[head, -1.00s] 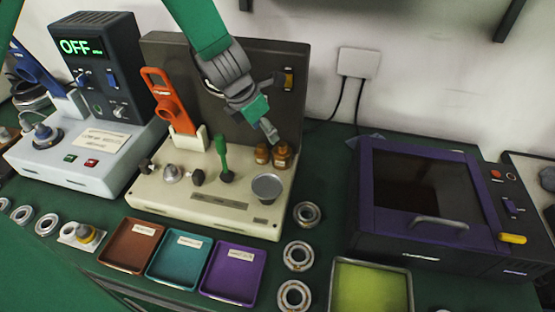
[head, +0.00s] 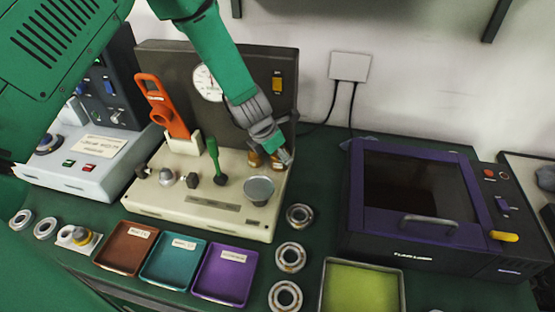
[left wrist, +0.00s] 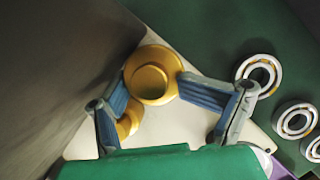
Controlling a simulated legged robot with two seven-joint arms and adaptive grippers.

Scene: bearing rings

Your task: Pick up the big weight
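The big weight (left wrist: 151,62) is a brass, round, knobbed piece on the cream base of the tester. In the left wrist view it lies at the fingertips, between them. A smaller brass weight (left wrist: 128,122) sits beside it, partly hidden by one finger. In the head view a weight (head: 255,159) shows just left of the gripper, and the other is mostly covered. My left gripper (left wrist: 152,80) is open, its two blue-padded fingers spread; in the head view it (head: 279,156) points down at the weights. I cannot tell whether the fingers touch the big weight. My right gripper is out of view.
The tester's dark back panel (head: 235,75) stands close behind the gripper. A grey pan (head: 259,190), a green lever (head: 215,158) and an orange handle (head: 163,105) stand on the base (head: 190,215). Bearing rings (head: 299,216) lie to the right, before a purple-lidded machine (head: 415,200).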

